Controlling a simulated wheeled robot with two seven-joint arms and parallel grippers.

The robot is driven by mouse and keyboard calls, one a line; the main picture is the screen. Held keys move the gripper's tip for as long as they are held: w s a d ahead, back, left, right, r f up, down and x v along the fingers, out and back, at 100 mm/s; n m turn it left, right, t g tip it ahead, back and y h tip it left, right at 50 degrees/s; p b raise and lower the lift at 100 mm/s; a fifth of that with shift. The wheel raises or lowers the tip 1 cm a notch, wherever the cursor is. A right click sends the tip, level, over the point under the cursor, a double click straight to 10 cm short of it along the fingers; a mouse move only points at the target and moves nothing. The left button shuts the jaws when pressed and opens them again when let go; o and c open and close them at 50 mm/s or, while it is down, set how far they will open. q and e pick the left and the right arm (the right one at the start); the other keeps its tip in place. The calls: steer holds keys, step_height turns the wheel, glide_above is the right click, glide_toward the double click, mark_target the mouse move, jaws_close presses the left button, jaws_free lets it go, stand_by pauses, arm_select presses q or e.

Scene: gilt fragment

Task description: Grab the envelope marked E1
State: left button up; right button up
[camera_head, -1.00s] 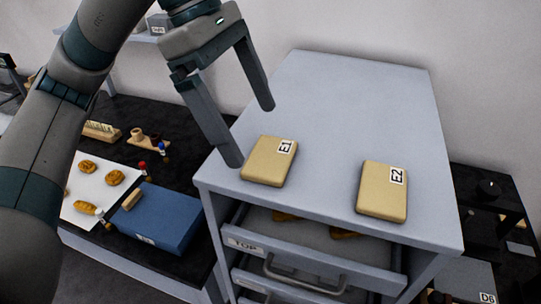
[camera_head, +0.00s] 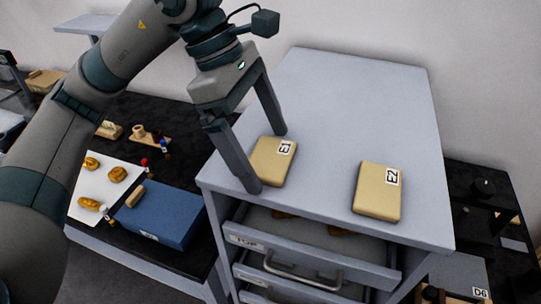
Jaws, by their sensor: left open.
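The envelope marked E1 (camera_head: 274,166) is a tan padded packet lying flat near the front left of the grey cabinet top (camera_head: 355,95). The envelope marked E2 (camera_head: 378,192) looks alike and lies to its right. My left gripper (camera_head: 268,162) is open, with its fingers pointing down around E1. One finger shows at its front left corner and hides part of its left edge. The other finger shows at its far side. I cannot tell whether either finger touches it. My right gripper is not in view.
The top drawer (camera_head: 310,254) below the cabinet top is partly open, with tan items inside. A blue box (camera_head: 165,216) and a white sheet (camera_head: 88,208) with golden pieces lie on a dark table at left. The cabinet top's back half is clear.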

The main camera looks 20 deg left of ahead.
mark_target(266, 156)
arm_select(q)
steer(key=shift+c, duration=0.3)
steer(key=c, duration=1)
steer(key=shift+c, duration=0.3)
steer(key=shift+r, duration=0.3)
steer(key=shift+r+b, duration=0.3)
steer(key=shift+r, duration=0.05)
steer(key=r, duration=0.1)
steer(key=r+b, duration=0.1)
steer(key=r, duration=0.1)
steer(key=shift+s+d, duration=0.1)
steer(key=shift+d, duration=0.2)
steer(key=s+d+r+b, duration=0.3)
steer(key=s+d+r, duration=0.3)
steer(key=d, duration=0.3)
steer(key=shift+d+r, duration=0.2)
steer(key=shift+r, duration=0.2)
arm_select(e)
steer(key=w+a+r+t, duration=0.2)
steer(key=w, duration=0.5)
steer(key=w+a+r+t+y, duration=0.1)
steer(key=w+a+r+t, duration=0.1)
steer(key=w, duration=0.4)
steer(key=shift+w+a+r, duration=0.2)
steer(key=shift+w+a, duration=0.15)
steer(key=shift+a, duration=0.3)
